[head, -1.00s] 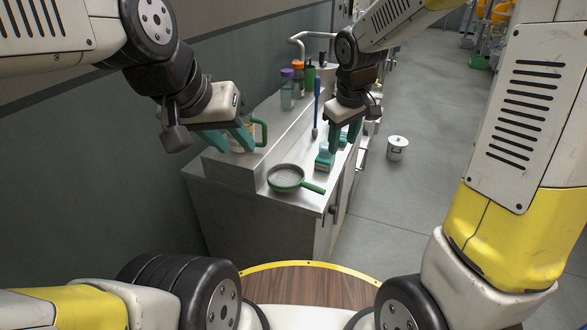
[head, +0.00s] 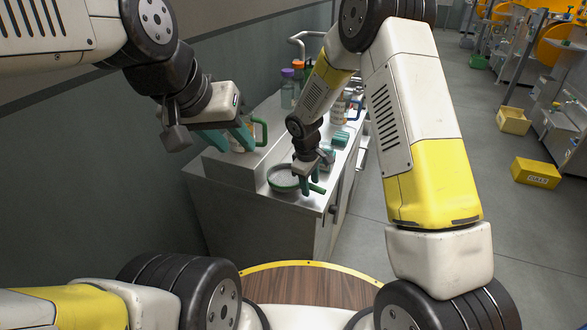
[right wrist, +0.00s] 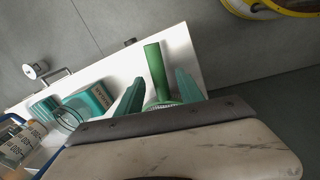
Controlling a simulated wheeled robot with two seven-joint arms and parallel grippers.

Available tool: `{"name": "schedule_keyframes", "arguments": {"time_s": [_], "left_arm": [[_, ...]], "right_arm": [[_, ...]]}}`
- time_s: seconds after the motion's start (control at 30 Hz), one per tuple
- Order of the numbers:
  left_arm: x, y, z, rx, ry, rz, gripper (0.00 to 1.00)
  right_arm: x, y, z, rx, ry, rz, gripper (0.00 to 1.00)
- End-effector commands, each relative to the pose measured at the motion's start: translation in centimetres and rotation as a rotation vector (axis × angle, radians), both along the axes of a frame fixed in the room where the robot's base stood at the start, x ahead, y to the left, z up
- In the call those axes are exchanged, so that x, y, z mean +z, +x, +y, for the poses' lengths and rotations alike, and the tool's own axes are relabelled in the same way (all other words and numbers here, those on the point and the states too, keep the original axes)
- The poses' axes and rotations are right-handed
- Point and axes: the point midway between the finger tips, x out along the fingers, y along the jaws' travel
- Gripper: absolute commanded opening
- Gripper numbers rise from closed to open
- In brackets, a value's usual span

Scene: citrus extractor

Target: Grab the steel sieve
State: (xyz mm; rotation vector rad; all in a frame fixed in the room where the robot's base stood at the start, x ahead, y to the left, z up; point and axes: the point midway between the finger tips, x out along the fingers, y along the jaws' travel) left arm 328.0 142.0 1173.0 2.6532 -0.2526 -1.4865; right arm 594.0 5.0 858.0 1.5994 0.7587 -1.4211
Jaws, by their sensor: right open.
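The steel sieve (head: 281,184) lies on the near end of the metal counter, its green handle pointing right toward the front edge. My right gripper (head: 310,181) is over the sieve where the handle meets the bowl, partly covering it. In the right wrist view the green handle (right wrist: 155,66) runs between my open right fingers (right wrist: 160,90), and a strip of mesh shows below it. Whether the fingers touch the handle cannot be told. My left gripper (head: 228,141) is open in front of a mug with a green handle (head: 263,131).
The counter (head: 258,188) has a raised shelf along the wall with several bottles (head: 288,88). Teal boxes (head: 340,139) stand beyond the sieve. Yellow crates (head: 536,173) stand on the floor at right. A white bucket (right wrist: 36,70) stands on the floor.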

Motion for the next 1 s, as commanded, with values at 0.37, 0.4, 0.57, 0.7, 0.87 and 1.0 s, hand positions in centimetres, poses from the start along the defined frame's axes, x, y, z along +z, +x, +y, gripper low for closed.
{"name": "schedule_keyframes", "arguments": {"time_s": [0.37, 0.4, 0.57, 0.7, 0.87, 1.0], "left_arm": [[0.0, 0.0, 0.0, 0.000, 0.000, 0.000, 0.36], [0.0, 0.0, 0.0, 0.000, 0.000, 0.000, 0.36], [0.0, 0.0, 0.0, 0.000, 0.000, 0.000, 0.36], [0.0, 0.0, 0.0, 0.000, 0.000, 0.000, 0.36], [0.0, 0.0, 0.0, 0.000, 0.000, 0.000, 0.36], [0.0, 0.0, 0.0, 0.000, 0.000, 0.000, 0.36]], "right_arm": [[-2.0, 0.3, -0.2, 0.000, 0.000, 0.000, 0.44], [-2.0, 0.3, -0.2, 0.000, 0.000, 0.000, 0.44], [-2.0, 0.3, -0.2, 0.000, 0.000, 0.000, 0.15], [-2.0, 0.3, -0.2, 0.000, 0.001, 0.000, 0.00], [-1.9, 0.3, -0.2, 0.000, 0.001, 0.000, 0.00], [-1.9, 0.3, -0.2, -0.001, 0.001, -0.001, 0.00]]}}
